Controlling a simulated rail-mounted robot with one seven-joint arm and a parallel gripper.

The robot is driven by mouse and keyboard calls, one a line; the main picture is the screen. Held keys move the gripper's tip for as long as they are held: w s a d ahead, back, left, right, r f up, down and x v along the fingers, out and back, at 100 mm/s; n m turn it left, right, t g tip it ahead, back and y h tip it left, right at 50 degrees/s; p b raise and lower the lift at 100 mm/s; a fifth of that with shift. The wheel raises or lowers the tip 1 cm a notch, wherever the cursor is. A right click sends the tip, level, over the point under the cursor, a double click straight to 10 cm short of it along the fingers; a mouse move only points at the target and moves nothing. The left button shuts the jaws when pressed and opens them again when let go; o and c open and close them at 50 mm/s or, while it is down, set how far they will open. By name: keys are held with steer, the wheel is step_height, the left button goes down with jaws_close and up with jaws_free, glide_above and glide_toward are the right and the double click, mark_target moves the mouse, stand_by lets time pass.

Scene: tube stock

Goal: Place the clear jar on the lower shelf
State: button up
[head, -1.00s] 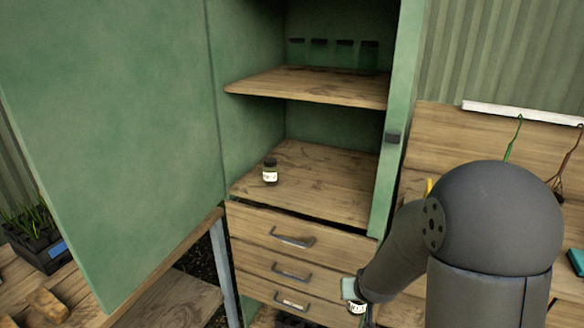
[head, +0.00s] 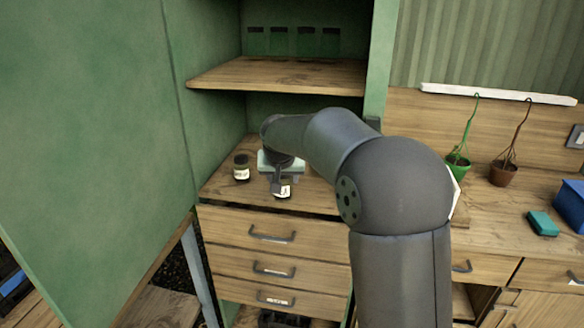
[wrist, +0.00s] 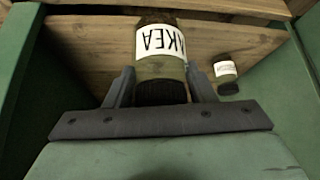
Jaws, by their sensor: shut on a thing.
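My gripper (head: 281,176) is inside the cabinet, low over the lower shelf (head: 222,189). It is shut on a clear jar (head: 285,191) with a white label, near the front edge of that shelf. In the wrist view the jar (wrist: 160,68) sits between the two fingers (wrist: 160,88), its dark lid nearest the palm and its lettering upside down. I cannot tell whether its base touches the wood. A second jar (head: 241,168) with a dark lid and white label stands upright on the same shelf, left of my gripper; it also shows in the wrist view (wrist: 225,69).
The upper shelf (head: 275,75) is above my gripper and holds nothing on its visible part. The green cabinet door (head: 90,120) stands open on the left. Drawers (head: 270,235) are below. Two potted plants (head: 457,165) and a teal block (head: 542,223) are on the right bench.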

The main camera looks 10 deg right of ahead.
steer(key=w+d+p, duration=0.5)
steer(key=w, duration=0.9)
steer(key=shift+s+f+p, duration=0.15)
steer(key=shift+f+p, duration=0.1)
steer(key=shift+f, duration=1.2)
steer(key=shift+s+f+p, duration=0.15)
steer(key=shift+f+p, duration=0.05)
steer(key=shift+f, duration=1.25)
steer(key=shift+w+d+f+p, duration=0.1)
steer(key=shift+w+f+p, duration=0.05)
steer(key=shift+f+p, duration=0.25)
steer(key=shift+w+f+b, duration=0.1)
steer(key=shift+f+b, duration=0.2)
steer(key=shift+f, duration=0.05)
steer(key=o, duration=1.1)
steer(key=shift+r, duration=0.1)
steer(key=shift+r, duration=0.2)
steer(key=b+v, duration=0.2)
steer(key=v, duration=1)
steer(key=shift+s, duration=0.25)
